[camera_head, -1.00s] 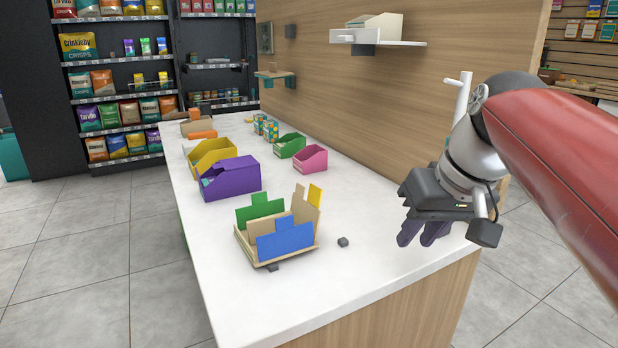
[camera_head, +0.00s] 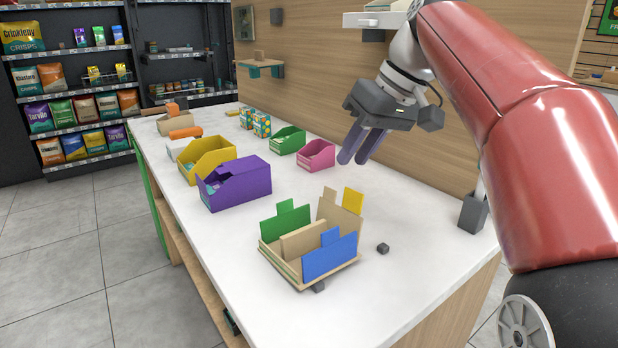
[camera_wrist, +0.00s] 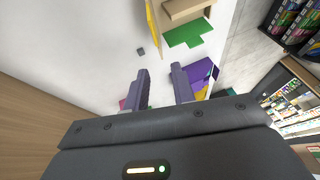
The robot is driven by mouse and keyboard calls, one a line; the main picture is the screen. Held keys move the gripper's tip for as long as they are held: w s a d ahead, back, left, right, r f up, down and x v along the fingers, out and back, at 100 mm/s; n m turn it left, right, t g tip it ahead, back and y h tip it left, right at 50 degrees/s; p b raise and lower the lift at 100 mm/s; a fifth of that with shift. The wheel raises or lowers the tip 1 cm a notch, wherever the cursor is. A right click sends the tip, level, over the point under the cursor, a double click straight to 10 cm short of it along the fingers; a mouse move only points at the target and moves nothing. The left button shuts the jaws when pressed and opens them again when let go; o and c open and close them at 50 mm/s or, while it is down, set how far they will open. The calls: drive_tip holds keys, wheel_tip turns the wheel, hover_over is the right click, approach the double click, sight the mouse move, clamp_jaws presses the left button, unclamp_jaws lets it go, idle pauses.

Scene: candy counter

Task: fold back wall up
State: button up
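A partly folded cardboard tray (camera_head: 290,272) sits on the white counter. A green panel (camera_head: 286,222) stands at its left and a blue panel (camera_head: 330,258) at its near right. A tan panel with a yellow tab (camera_head: 352,200) stands at the far right, and a lower tan panel (camera_head: 303,240) stands inside. I cannot tell which panel is the back wall. In the wrist view the green panel (camera_wrist: 188,33) and yellow tab (camera_wrist: 152,28) show at the top. My gripper (camera_head: 360,160) is open and empty above the counter, beyond the tray; its fingers (camera_wrist: 162,85) are apart.
A small dark cube (camera_head: 383,248) lies right of the tray. A purple box (camera_head: 235,184), yellow box (camera_head: 207,158), pink box (camera_head: 317,155) and green box (camera_head: 288,141) stand farther back. A wooden wall (camera_head: 440,130) borders the counter's right side.

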sight(338, 216)
drive_tip(key=b+x, duration=0.1)
drive_tip(key=x, duration=0.6)
drive_tip(key=shift+a+f, duration=0.2)
drive_tip(key=shift+f, duration=0.1)
clamp_jaws()
idle(1.2)
